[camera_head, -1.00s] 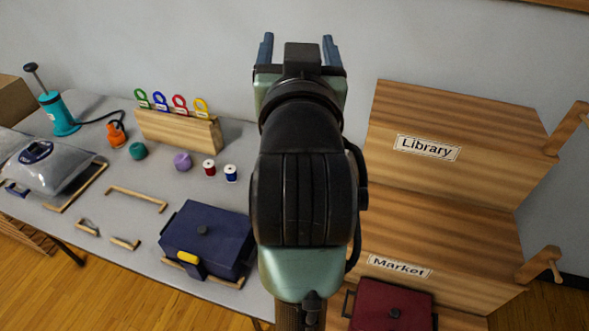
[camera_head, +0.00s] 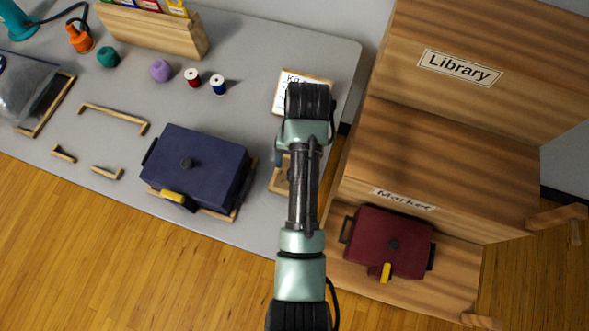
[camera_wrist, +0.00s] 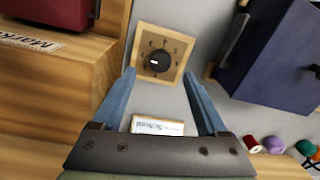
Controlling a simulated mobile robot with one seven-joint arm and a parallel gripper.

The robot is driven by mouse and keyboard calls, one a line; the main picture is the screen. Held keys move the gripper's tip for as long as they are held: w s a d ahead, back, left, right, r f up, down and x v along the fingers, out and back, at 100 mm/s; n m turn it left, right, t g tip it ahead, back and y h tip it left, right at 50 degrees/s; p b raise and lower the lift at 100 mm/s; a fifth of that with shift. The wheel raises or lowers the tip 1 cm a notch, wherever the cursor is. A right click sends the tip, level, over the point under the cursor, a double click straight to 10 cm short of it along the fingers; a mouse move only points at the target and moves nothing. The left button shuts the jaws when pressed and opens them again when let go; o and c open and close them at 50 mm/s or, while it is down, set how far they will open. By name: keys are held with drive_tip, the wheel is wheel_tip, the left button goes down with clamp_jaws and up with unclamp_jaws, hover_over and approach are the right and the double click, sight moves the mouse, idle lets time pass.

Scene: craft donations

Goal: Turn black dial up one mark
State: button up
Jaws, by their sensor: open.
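The black dial (camera_wrist: 157,61) is a round knob with a small white mark, set on a square wooden plate (camera_wrist: 177,77) with dark marks around the knob. It lies just beyond my fingertips in the wrist view. My gripper (camera_wrist: 159,76) is open and empty, its two blue fingers on either side of the view below the plate; I cannot tell how high it is above the dial. In the head view my arm hides the dial, and only an edge of the wooden plate (camera_head: 277,182) shows beside my gripper (camera_head: 281,158).
A labelled card (camera_head: 287,95) lies behind the dial plate. A navy case (camera_head: 205,165) stands to the left on the grey table (camera_head: 330,55). A wooden shelf unit (camera_head: 450,140) stands close on the right, holding a dark red case (camera_head: 400,240).

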drive_tip(key=f, duration=0.6)
drive_tip(key=shift+w+a, duration=0.1)
drive_tip(key=shift+a, duration=0.1)
drive_tip(key=shift+c, duration=0.3)
clamp_jaws()
